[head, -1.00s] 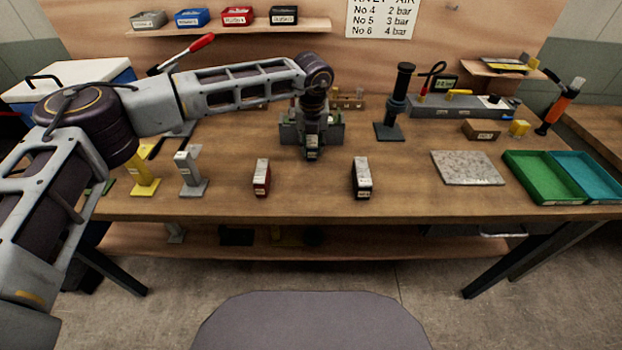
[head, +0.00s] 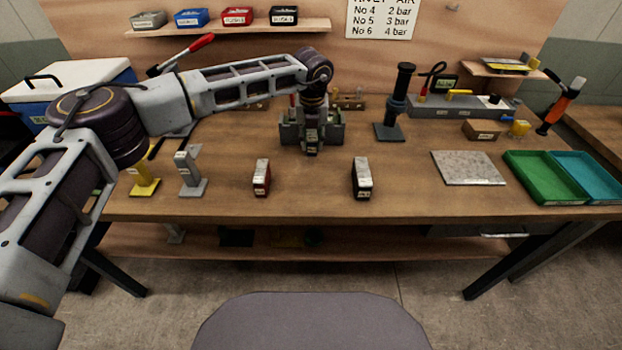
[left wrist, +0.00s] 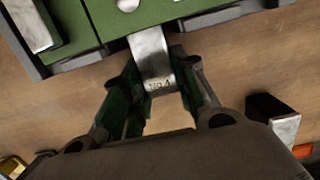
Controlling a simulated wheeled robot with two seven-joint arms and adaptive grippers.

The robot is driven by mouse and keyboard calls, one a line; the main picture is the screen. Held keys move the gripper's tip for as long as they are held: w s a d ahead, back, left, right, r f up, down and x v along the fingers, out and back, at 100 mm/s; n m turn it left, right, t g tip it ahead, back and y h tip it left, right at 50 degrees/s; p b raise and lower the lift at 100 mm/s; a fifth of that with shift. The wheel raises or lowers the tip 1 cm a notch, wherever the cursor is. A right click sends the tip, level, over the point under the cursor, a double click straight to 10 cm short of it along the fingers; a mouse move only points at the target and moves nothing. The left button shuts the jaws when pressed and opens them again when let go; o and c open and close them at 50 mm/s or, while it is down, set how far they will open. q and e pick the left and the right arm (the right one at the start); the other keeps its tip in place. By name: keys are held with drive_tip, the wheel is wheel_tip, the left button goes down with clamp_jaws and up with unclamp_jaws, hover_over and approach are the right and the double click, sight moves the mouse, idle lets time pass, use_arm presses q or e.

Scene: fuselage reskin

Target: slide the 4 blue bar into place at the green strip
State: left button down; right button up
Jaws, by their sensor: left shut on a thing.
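My left gripper (head: 312,140) is at the grey-walled fixture (head: 334,137) near the back middle of the bench. In the left wrist view my left gripper (left wrist: 155,92) is shut on a bar (left wrist: 150,52) marked "No 4". The bar's visible face is bare silver metal; no blue shows on it. Its far end reaches over the edge of the green strip (left wrist: 100,17) inside the fixture, and its marked end lies between the fingers. I cannot tell how deeply it is seated. My right gripper is not in view.
A red block (head: 262,178) and a black block (head: 362,178) with pale tops stand at the front of the bench. Grey (head: 190,172) and yellow (head: 143,178) stands are left. A dark post (head: 391,112) stands right of the fixture.

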use_arm(q)
drive_tip(key=shift+w+r, duration=0.1)
drive_tip(key=shift+w, duration=0.6)
drive_tip(key=c, duration=1.2)
unclamp_jaws()
drive_tip(key=shift+c, duration=0.2)
drive_tip(key=shift+w, duration=0.1)
drive_tip(key=shift+w+a+r, duration=0.1)
drive_tip(key=shift+r, duration=0.25)
drive_tip(key=shift+r+p, duration=0.4)
drive_tip(key=shift+r, duration=0.35)
drive_tip(key=shift+s+r, duration=0.75)
drive_tip(key=shift+s, duration=0.05)
drive_tip(key=r, duration=0.1)
drive_tip(key=s+r+p, duration=0.1)
drive_tip(key=r, duration=0.1)
drive_tip(key=shift+s+r+p, duration=0.1)
drive_tip(key=shift+s+p, duration=0.25)
drive_tip(key=shift+p, duration=0.05)
